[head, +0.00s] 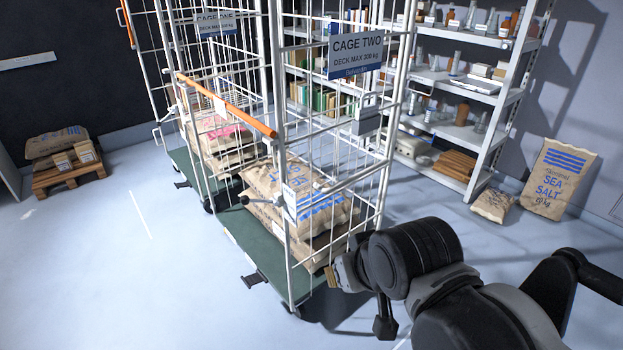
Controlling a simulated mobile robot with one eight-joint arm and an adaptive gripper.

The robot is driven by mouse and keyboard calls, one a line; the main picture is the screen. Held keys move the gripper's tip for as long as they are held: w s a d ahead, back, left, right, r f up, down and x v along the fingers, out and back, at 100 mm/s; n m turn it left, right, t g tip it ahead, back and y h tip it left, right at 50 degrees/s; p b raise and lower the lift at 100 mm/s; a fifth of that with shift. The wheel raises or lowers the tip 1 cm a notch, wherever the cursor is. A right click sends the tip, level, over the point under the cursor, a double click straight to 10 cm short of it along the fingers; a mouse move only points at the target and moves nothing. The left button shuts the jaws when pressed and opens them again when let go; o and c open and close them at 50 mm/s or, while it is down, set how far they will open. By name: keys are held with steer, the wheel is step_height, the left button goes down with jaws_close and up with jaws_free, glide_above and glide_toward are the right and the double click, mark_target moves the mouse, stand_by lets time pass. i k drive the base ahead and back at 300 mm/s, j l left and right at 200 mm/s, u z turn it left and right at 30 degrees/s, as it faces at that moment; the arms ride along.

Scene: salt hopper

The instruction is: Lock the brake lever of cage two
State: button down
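Cage two is a white wire roll cage with a green deck (243,245) and a sign (356,55) reading CAGE TWO. A short lever with a black knob (245,200) sticks out to the left from a small labelled plate (289,201) on its front post. A dark pedal-like piece (255,279) juts from the deck's front-left edge. I cannot tell for sure which of these is the brake lever. My gripper (338,277) is at the cage's lower right corner, apart from both. Its fingers are mostly hidden by my wrist, so its opening does not show.
Salt sacks (295,196) lie on cage two's deck. Cage one (215,24) stands behind to the left, with an orange bar (226,105) nearby. Shelving (480,155) and a sea salt sack (558,180) are right. The floor at left is clear up to a pallet (68,178).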

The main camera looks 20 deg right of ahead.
mark_target(244, 200)
steer(key=i+j+z, duration=0.25)
steer(key=i, duration=0.25)
steer(key=i+j+z, duration=0.2)
steer(key=i+j, duration=0.2)
steer(key=i, duration=0.1)
